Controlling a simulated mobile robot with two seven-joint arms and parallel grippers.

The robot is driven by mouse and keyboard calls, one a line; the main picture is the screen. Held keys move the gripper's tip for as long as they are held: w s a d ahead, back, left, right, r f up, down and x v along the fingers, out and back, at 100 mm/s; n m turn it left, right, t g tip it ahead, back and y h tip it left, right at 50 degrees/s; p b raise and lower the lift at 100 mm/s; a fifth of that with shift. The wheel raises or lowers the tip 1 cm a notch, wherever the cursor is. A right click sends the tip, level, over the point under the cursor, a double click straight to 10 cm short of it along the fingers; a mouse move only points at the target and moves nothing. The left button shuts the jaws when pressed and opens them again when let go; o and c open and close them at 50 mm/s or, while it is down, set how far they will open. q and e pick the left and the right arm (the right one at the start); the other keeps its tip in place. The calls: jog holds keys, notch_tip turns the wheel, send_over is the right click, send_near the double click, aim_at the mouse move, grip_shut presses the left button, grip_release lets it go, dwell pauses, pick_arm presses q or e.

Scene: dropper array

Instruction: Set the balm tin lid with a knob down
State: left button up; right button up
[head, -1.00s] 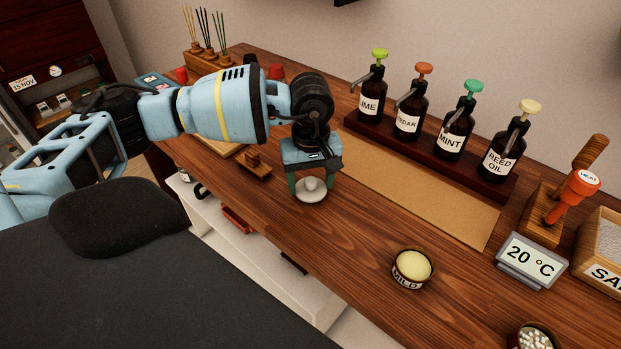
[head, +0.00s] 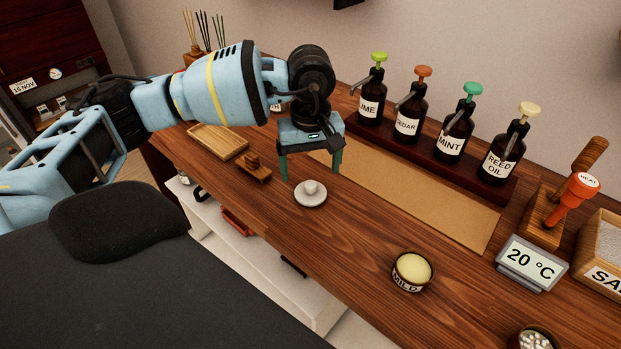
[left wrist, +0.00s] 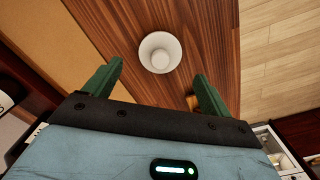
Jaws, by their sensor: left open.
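The balm tin lid (head: 311,198) is a pale round disc with a knob in its middle. It lies flat, knob up, on the wooden counter, and nothing holds it. It also shows in the left wrist view (left wrist: 160,53), beyond the fingertips. My left gripper (head: 311,173) is open and empty above and just behind the lid, its green fingers pointing down and spread apart. The fingers also show in the left wrist view (left wrist: 158,75). An open balm tin labelled MILD (head: 412,271) with pale yellow contents stands to the right. My right gripper is not in view.
A tan mat (head: 420,198) lies behind the lid, before a dark rack of pump bottles (head: 452,137). A small wooden stand (head: 254,168) and wooden tray (head: 217,141) are to the left. The counter between lid and tin is clear.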

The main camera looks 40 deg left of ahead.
aim_at(310, 184)
pick_arm(q)
notch_tip(310, 184, up, 7)
dwell(0.3)
